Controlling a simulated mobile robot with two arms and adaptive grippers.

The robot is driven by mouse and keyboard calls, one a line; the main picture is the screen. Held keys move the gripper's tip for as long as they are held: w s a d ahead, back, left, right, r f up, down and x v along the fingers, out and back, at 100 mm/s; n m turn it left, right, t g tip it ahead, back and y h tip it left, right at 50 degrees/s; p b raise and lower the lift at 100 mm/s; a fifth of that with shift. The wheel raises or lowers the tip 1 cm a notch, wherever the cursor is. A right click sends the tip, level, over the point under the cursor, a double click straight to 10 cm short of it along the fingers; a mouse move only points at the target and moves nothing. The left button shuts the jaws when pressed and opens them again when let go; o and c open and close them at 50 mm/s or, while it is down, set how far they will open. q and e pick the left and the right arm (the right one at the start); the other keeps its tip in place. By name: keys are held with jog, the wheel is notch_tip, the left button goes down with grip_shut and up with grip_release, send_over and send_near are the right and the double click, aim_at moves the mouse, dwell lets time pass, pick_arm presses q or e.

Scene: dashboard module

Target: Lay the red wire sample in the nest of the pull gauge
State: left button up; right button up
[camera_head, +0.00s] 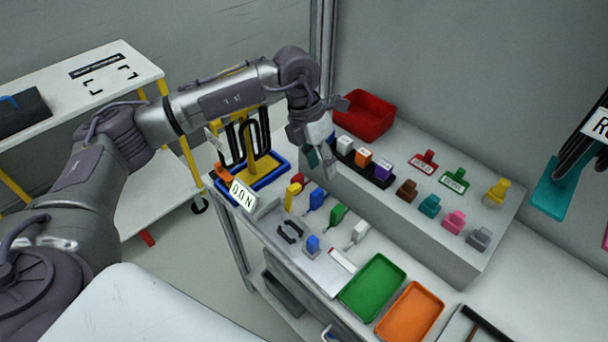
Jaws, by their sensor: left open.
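My left gripper (320,152) reaches in from the upper left and points down at the left end of the raised grey shelf, beside a row of small coloured blocks. It is open; its fingertips are small and partly hidden, and I see nothing held. I cannot clearly make out a red wire sample. A small white piece with red on it (342,260) lies on the bench, too small to identify. I cannot tell which object is the pull gauge or its nest. My right gripper is not in view.
A red bin (365,116) stands behind the gripper. A blue-edged stand with black loops (250,160) is left of it. A green tray (372,287) and an orange tray (410,313) lie in front. Several connectors, including a pink one (454,221), line the shelf.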

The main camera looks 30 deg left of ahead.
aim_at(298, 177)
pick_arm(q)
jog(key=w+a+r+n+y, duration=0.1)
jog(key=a+y, duration=0.2)
jog(key=a, duration=0.5)
jog(key=f, duration=0.4)
jog(key=f+p, duration=0.1)
jog(key=f, duration=0.2)
jog(key=shift+w+d, duration=0.15)
jog(key=shift+d, duration=0.15)
jog(key=f, duration=0.1)
jog(key=f+p, duration=0.1)
jog(key=f, duration=0.1)
jog(key=d+f, duration=0.1)
jog(key=f, duration=0.1)
jog(key=shift+w+f+p, duration=0.1)
jog(key=shift+w+p, duration=0.15)
jog(key=shift+p, duration=0.05)
jog(key=shift+f, duration=0.3)
grip_shut()
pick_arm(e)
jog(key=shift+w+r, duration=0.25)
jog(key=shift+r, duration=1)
